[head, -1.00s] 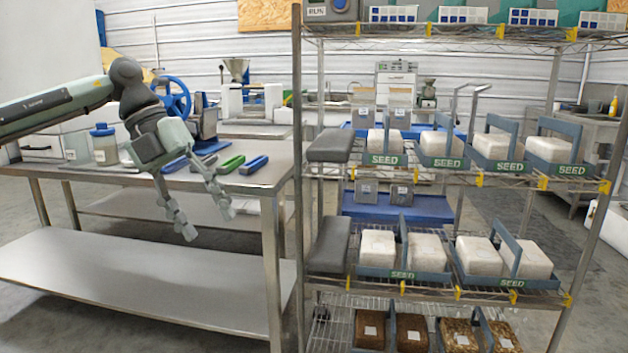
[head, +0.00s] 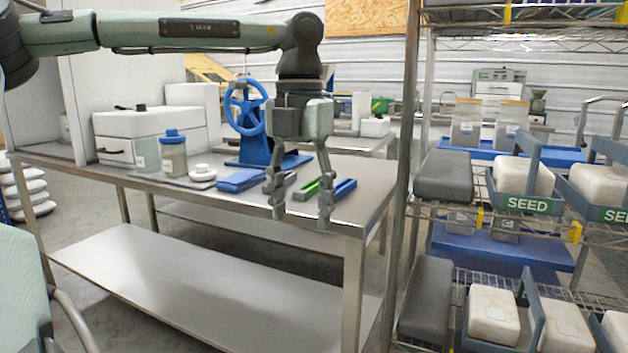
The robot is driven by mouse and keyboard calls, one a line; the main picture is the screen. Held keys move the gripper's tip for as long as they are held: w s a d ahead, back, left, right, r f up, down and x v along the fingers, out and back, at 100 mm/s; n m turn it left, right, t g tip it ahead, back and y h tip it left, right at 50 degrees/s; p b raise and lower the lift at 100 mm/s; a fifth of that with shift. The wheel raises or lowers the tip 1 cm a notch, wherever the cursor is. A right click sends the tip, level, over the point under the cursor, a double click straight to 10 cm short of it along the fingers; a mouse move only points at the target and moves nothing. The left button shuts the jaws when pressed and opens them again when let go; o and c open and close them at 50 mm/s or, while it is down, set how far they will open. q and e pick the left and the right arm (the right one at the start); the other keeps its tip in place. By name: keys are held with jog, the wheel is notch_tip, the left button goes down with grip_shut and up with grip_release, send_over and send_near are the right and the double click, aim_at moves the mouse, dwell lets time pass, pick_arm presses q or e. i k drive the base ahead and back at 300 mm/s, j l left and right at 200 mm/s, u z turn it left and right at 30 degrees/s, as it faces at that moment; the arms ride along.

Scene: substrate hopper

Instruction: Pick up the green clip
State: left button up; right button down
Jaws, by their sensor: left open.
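The green clip (head: 309,187) lies on the steel table (head: 376,187) near its right end, between other clips. A blue clip (head: 344,188) lies just to its right. My left gripper (head: 301,214) hangs with its fingers pointing down in front of the clips, near the table's front edge. Its jaws are open and empty, and the green clip shows between the two fingers. The fingers partly cover the row of clips. I cannot tell how far the fingertips are from the table. My right gripper is not in view.
A blue hand-wheel press (head: 250,125) stands behind. A blue-lidded jar (head: 173,155) and a white box (head: 150,127) stand at left. A wire rack's post (head: 404,170) rises close on the right.

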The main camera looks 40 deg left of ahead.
aim_at(307, 191)
jog(key=i+j, duration=0.95)
jog(key=j, duration=0.3)
